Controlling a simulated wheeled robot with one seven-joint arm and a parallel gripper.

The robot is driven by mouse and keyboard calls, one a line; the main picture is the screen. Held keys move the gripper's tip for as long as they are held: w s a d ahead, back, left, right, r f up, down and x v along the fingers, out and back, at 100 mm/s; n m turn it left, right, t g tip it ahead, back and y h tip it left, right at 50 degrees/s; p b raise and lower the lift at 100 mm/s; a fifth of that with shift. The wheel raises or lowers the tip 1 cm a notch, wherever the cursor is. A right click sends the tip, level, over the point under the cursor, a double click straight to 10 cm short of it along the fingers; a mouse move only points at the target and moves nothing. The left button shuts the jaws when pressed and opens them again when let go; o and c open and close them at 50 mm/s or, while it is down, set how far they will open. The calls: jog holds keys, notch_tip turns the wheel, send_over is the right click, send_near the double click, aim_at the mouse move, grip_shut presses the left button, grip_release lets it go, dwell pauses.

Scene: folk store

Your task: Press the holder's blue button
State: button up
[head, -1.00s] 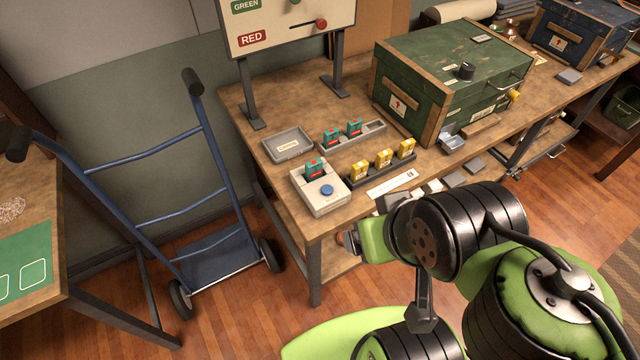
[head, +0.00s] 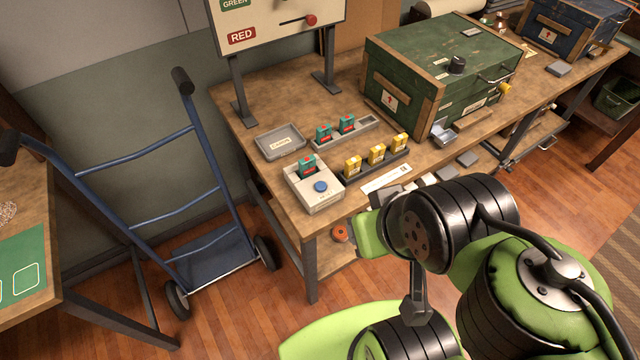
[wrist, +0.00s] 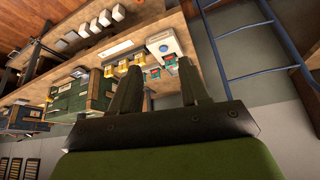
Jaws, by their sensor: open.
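The holder (head: 318,203) is a pale grey box at the near left part of the wooden bench. A round blue button (head: 320,186) is on its top, and a teal card-like piece (head: 307,166) stands upright in its rear part. In the wrist view the holder (wrist: 161,41) is beyond the fingers, with its blue button (wrist: 163,48) uncovered. My gripper (wrist: 158,75) is open and empty there, its two dark fingers apart and not visibly touching the holder. In the head view the fingers are hidden behind my arm.
A rack with yellow pieces (head: 376,155) is right of the holder, and one with teal pieces (head: 335,131) is behind. A grey tray (head: 281,142) sits behind left. A green chest (head: 440,75) stands farther right. A blue hand truck (head: 205,200) stands left of the bench.

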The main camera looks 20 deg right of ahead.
grip_shut()
dwell(1.4)
